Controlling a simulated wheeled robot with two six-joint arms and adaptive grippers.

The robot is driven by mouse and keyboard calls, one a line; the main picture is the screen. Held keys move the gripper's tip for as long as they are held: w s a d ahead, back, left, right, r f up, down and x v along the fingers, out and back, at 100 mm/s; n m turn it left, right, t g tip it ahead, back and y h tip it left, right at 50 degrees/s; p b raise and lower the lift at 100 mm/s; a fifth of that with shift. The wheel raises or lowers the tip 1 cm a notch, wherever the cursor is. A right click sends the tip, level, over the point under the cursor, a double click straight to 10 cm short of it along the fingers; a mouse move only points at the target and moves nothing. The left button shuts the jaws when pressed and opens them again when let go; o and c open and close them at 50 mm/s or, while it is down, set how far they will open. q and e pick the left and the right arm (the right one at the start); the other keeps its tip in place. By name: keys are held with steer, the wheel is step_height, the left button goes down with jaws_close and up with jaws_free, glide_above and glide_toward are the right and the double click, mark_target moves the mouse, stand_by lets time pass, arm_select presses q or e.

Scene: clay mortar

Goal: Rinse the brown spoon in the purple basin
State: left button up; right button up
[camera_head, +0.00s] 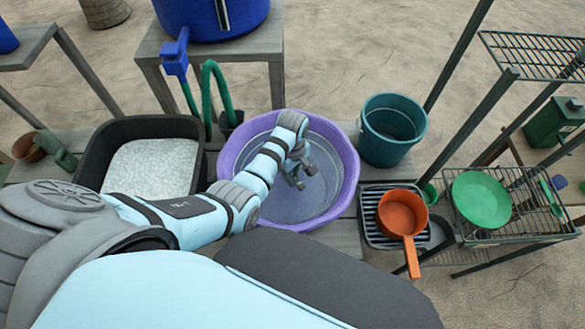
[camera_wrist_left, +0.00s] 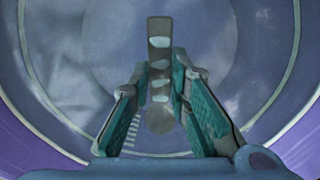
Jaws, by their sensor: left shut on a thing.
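The purple basin (camera_head: 349,185) stands on the bench, and its bluish inside looks filled with water. My left gripper (camera_head: 300,178) reaches down into the basin from the left, near its middle. In the left wrist view, my left gripper (camera_wrist_left: 165,80) has its fingers shut on a long grey-brown piece, which looks like the brown spoon (camera_wrist_left: 160,48). It lies upright in that picture, with pale glints along it, against the basin's inside. The spoon cannot be made out in the head view, and its ends are unclear. My right gripper is not in view.
Left of the basin is a black tray (camera_head: 108,137) with a pale speckled filling. A teal bucket (camera_head: 391,131) stands close on its right. An orange pan (camera_head: 402,215) rests on a dark rack, and a green plate (camera_head: 481,199) lies farther right. A blue barrel (camera_head: 210,18) stands behind.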

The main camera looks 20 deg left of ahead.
arm_select(q)
steer(key=shift+f, duration=0.4)
steer(key=shift+f+b, duration=0.3)
steer(key=shift+f, duration=0.1)
stand_by(0.5)
